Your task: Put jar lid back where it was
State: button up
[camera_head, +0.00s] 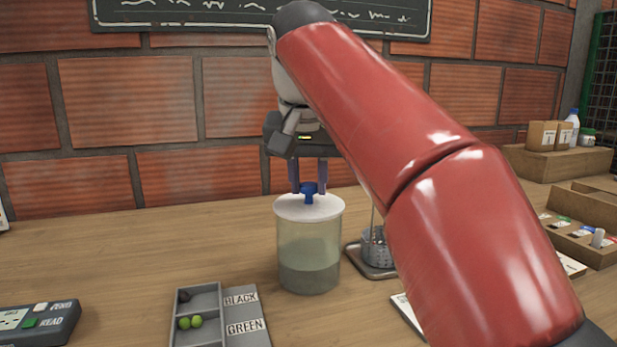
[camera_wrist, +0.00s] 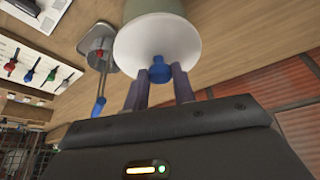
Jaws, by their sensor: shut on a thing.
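The jar lid (camera_head: 295,209) is a white disc with a blue knob (camera_head: 309,190) on top. It lies level at the mouth of a clear jar (camera_head: 308,255) holding murky grey-green contents. No gap between lid and jar rim shows, but I cannot tell whether it is fully seated. My gripper (camera_head: 308,187) points down over the lid, its fingers shut on the blue knob. In the wrist view the fingers (camera_wrist: 160,78) flank the knob (camera_wrist: 157,68), and the white lid (camera_wrist: 180,45) hides much of the jar (camera_wrist: 152,8).
A perforated metal cup (camera_head: 375,248) stands on a small tray right of the jar, partly behind my red arm. A grey sorting tray (camera_head: 200,312) with green and dark pieces lies front left. A device with buttons (camera_head: 38,322) is at far left. Clear tabletop lies left.

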jog(key=shift+f, duration=0.4)
jog(key=o, duration=1)
jog(key=shift+o, duration=0.2)
